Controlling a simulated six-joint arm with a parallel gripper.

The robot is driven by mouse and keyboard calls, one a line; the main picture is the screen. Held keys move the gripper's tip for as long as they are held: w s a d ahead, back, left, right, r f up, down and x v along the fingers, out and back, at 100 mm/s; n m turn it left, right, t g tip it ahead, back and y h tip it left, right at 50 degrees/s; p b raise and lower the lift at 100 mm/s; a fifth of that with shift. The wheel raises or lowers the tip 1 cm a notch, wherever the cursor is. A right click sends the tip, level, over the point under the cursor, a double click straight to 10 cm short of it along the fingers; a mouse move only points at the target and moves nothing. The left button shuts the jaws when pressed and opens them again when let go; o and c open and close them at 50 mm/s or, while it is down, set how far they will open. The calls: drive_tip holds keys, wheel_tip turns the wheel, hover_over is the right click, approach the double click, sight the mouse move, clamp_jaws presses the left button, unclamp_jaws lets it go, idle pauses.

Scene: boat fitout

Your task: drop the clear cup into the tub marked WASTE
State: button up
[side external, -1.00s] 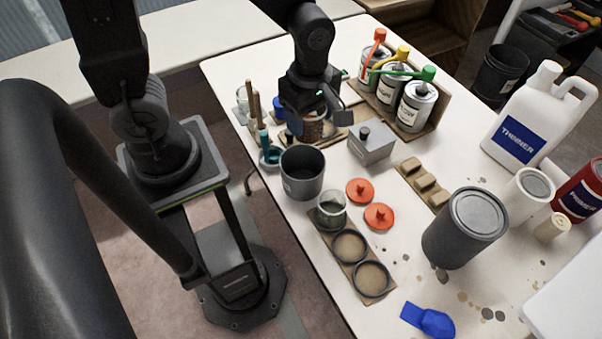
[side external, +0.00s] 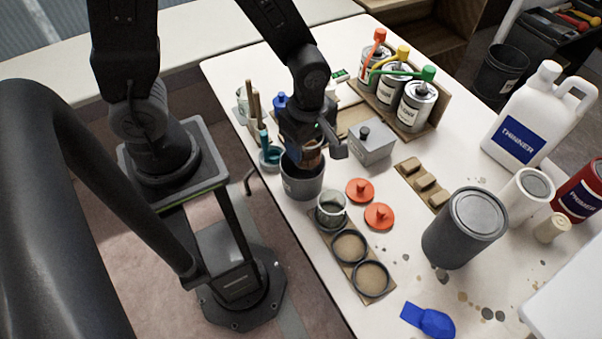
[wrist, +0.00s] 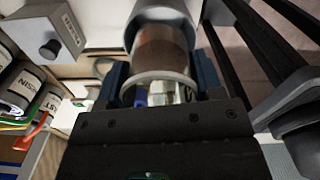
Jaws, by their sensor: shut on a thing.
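My gripper (side external: 304,146) is shut on a clear cup (side external: 310,158) with a brownish tint. The cup is right above the mouth of a dark grey tub (side external: 302,186), its lower part seeming to reach the rim. The tub's label is too small to read. In the wrist view the cup (wrist: 162,52) sits between my two fingers (wrist: 160,80), its rim towards the camera. The grey tub (wrist: 160,12) shows just beyond it.
Another clear cup (side external: 331,210) stands in a holder with empty rings (side external: 350,246), close to the tub. A grey box (side external: 371,143) with a knob, red lids (side external: 379,216) and a teal-brush pot (side external: 270,157) are near. Cans (side external: 414,106) stand behind.

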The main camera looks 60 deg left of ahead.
drive_tip(key=o, duration=1)
drive_tip(key=shift+o, duration=0.2)
wheel_tip(320, 180, up, 14)
drive_tip(key=s+a+r+m+t, duration=0.2)
drive_tip(key=r+m, duration=0.1)
drive_tip(key=m, duration=0.7)
drive_tip(key=s+a+r+m+t, duration=0.3)
drive_tip(key=m, duration=0.7)
drive_tip(key=shift+r+t, duration=0.3)
